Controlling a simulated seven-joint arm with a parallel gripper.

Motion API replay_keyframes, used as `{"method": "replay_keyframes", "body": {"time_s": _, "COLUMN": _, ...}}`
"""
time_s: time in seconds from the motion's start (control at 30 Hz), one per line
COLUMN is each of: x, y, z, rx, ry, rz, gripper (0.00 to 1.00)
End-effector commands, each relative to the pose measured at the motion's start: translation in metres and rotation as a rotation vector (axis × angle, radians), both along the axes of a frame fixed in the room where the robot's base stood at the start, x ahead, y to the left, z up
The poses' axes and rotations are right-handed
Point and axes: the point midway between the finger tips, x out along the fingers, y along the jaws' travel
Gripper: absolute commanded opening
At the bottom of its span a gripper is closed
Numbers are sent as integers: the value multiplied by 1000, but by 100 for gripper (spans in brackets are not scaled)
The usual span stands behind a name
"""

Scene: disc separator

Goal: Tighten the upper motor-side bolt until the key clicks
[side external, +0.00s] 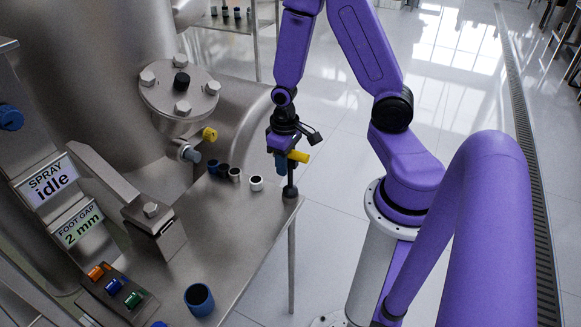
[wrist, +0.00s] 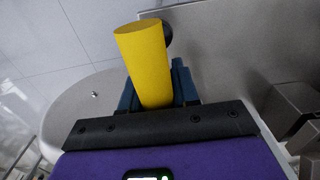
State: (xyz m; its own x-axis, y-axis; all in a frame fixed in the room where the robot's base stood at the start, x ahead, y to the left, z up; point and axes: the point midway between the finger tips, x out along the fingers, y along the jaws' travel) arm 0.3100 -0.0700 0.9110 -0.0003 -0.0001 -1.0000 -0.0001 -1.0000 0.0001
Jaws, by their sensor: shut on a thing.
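My gripper (side external: 282,163) has blue fingers and is shut on a yellow-handled tool, seemingly the key (side external: 299,156), above the near right corner of the steel table. In the wrist view the yellow handle (wrist: 147,65) sticks out between the blue fingers (wrist: 157,95). A dark upright post stands just below the handle; I cannot tell if it is part of the key or a stand. Hex bolts (side external: 212,88) sit on the round flange (side external: 160,97) at the back left. Another bolt (side external: 151,210) tops the foot block. I cannot tell which bolt is the upper motor-side one.
The steel table (side external: 225,215) carries a row of small dark and white cylinders (side external: 256,183) and a blue cup (side external: 199,299). Signs read "SPRAY idle" (side external: 48,182) and "FOOT GAP 2 mm" (side external: 78,225). A yellow-capped fitting (side external: 209,134) juts below the flange. The table's middle is clear.

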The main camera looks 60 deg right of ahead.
Motion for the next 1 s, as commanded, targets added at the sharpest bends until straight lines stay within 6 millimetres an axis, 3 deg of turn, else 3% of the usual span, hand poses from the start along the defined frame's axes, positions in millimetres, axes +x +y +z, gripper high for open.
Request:
{"method": "replay_keyframes", "body": {"time_s": 0.43, "x": 1, "y": 0, "z": 16, "rx": 1, "ry": -4, "rz": 1, "gripper": 0}}
{"method": "replay_keyframes", "body": {"time_s": 1.0, "x": 1, "y": 0, "z": 60, "rx": 0, "ry": -3, "rz": 0, "gripper": 0}}
